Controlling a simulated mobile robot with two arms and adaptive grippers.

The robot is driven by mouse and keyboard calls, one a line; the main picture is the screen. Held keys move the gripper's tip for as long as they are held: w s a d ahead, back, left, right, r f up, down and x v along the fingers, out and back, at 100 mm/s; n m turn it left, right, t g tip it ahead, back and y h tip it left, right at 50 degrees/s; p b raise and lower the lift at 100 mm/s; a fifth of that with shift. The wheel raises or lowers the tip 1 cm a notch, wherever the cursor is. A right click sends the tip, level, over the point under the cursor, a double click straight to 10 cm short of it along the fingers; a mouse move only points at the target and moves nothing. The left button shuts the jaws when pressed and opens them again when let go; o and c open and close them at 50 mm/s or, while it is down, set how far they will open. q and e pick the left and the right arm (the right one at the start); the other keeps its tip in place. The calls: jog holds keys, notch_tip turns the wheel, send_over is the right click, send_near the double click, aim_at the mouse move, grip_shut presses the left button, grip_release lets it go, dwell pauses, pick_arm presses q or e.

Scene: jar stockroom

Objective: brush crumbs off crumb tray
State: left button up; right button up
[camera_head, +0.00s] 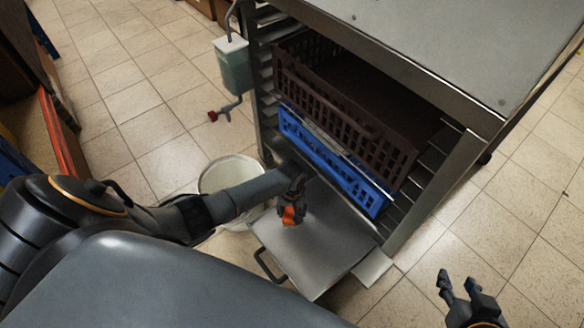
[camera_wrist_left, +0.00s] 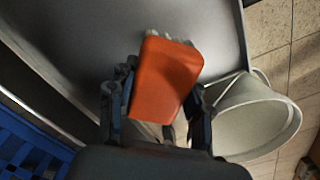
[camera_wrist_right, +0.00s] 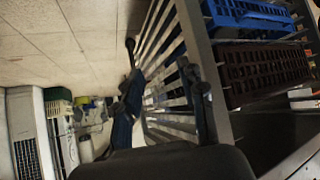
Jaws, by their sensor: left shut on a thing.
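The crumb tray (camera_head: 318,258) is a flat grey metal sheet that sticks out from the bottom of the rack, with a dark handle (camera_head: 268,265) at its front edge. It also shows in the left wrist view (camera_wrist_left: 100,40). My left gripper (camera_head: 292,208) is over the tray and shut on an orange brush (camera_wrist_left: 165,75), whose pale bristles show along its far edge. I cannot tell whether the bristles touch the tray. I cannot make out crumbs. My right gripper (camera_head: 458,288) is open and empty, off to the right over the floor.
A white bucket (camera_head: 230,175) stands on the floor beside the tray's left side. The metal rack (camera_head: 440,40) holds a brown crate (camera_head: 345,110) above a blue crate (camera_head: 330,160). A pale green dispenser (camera_head: 232,66) hangs on the rack's left side. Tiled floor at right is free.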

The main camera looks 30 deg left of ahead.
pick_arm(q)
jog(key=shift+r+p, duration=0.8)
jog(key=shift+p, duration=0.05)
pick_arm(e)
jog(key=s+d+f+g+h, duration=0.1)
jog(key=s+d+f+g, duration=0.2)
jog(key=s, duration=0.5)
jog(key=shift+f+g, duration=0.45)
jog(key=shift+g, duration=0.55)
jog(key=shift+s+d, duration=0.1)
